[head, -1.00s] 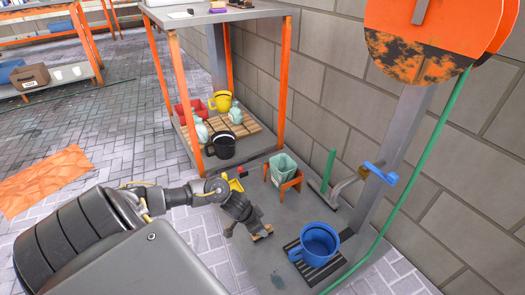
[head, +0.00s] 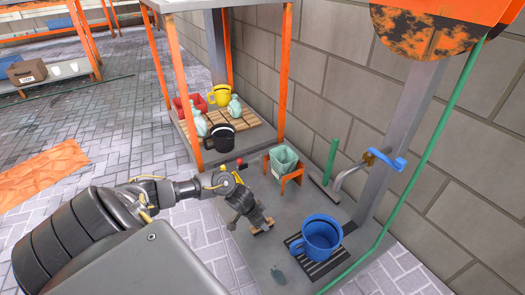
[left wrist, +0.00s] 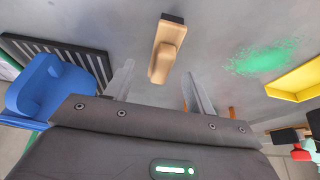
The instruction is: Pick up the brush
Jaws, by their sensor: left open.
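The brush (left wrist: 168,48) has a light wooden body with a dark end and lies on the grey metal surface. In the left wrist view it is at the top centre, ahead of my open fingers. My left gripper (left wrist: 158,76) is open and empty, with one finger to each side of the brush's near end. In the head view the left gripper (head: 250,212) is low over the surface, and the brush (head: 262,227) is partly hidden beside it. My right gripper is not in view.
A blue mug (head: 320,236) stands on a black grate (head: 335,264) to the right. A pale green pot (head: 283,158) sits in an orange stand behind. A yellow object (left wrist: 296,82) lies at right in the wrist view. A brick wall rises at right.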

